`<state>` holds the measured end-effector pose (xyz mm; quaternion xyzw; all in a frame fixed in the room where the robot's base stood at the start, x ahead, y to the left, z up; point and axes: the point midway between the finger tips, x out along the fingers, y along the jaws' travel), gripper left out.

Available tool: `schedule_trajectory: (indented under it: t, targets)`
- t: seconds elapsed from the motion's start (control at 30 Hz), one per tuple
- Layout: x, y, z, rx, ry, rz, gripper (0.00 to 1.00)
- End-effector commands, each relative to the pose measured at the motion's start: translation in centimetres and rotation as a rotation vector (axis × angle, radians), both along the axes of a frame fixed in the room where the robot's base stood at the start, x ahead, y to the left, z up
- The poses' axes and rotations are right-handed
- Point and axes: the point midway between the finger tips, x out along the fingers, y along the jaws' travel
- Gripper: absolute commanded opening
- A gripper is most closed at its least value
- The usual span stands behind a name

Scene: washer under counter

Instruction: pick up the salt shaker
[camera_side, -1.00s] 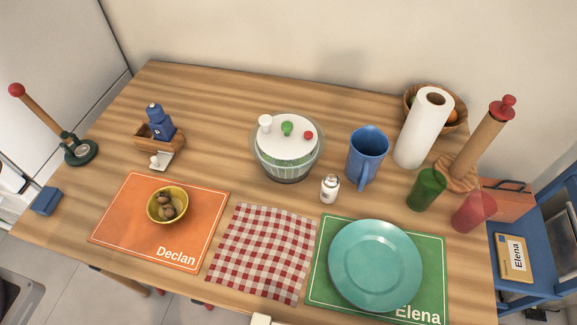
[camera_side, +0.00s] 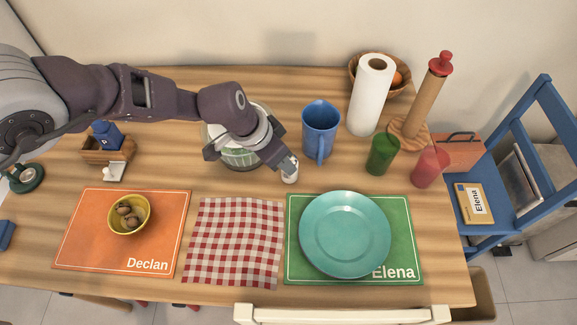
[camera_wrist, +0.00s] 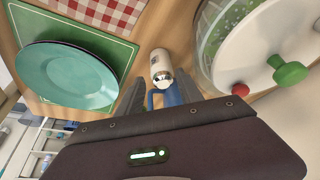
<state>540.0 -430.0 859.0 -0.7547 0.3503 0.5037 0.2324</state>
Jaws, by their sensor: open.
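The salt shaker (camera_side: 290,173) is a small white container with a grey top, standing on the wooden table left of the blue mug. In the wrist view the shaker (camera_wrist: 160,64) shows its pale body and metal cap just ahead of the fingers. My gripper (camera_side: 284,163) is at the shaker in the side view, partly covering its top. In the wrist view my gripper (camera_wrist: 160,92) is open, with one finger to each side of the line to the shaker. I cannot tell whether either finger touches it.
The salad spinner (camera_wrist: 236,45) stands close beside the shaker, partly hidden by my arm in the side view. The blue mug (camera_side: 320,130) is close on the right. The teal plate (camera_side: 345,235) and checked napkin (camera_side: 235,243) lie in front. Cups (camera_side: 382,154) stand farther right.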

Motion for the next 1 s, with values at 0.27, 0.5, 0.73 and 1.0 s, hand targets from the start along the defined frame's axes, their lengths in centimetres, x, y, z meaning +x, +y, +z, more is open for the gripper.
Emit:
schedule_trajectory:
  t: [0.27,0.5,0.73,1.0]
  targets:
    - [1.4,-1.4,-4.4,0.002,0.0,-0.001,0.43]
    - [1.9,-1.9,-5.8,-0.001,0.001,0.001,0.43]
    - [1.9,-1.8,-5.8,-0.001,0.002,0.002,0.18]
    - [1.9,-1.8,-5.7,-0.001,0.002,0.002,0.0]
